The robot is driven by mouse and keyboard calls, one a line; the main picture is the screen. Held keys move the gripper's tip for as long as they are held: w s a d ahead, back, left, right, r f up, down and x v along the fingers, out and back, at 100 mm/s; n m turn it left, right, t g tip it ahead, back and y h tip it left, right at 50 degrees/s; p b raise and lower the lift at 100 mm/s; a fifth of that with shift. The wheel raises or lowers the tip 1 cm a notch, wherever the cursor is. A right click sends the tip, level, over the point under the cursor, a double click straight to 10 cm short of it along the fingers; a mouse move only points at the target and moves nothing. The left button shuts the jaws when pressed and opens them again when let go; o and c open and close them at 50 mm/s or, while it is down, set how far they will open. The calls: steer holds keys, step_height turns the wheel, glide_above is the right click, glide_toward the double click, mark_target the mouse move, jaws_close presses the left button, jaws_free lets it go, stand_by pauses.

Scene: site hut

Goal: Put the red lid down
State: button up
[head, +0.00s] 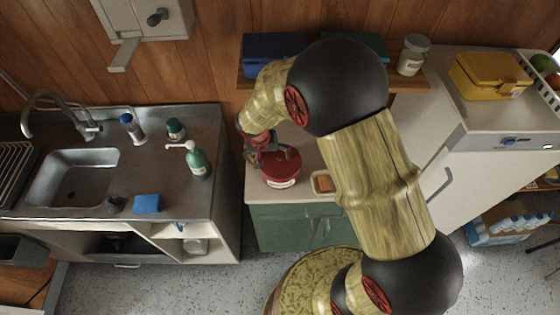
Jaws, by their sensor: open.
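A round red thing (283,165) with a pale label on its front stands on the light top of the green cabinet (275,222). Its upper face is red, but I cannot tell whether this is a separate lid on a container. My gripper (268,155) is at its left and rear edge, close to it or touching; I cannot tell which. The gripper is open. My arm reaches in from the right and hides part of the cabinet top behind the red thing.
A pale tray (321,182) with an orange-brown piece sits right of the red thing. Above is a wooden shelf (405,83) with a blue box (268,50) and a jar (412,55). The sink counter (215,135) is left, the fridge (470,165) right.

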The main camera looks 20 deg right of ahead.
steer(key=shift+c, duration=0.4)
steer(key=c, duration=1.1)
steer(key=shift+c, duration=0.5)
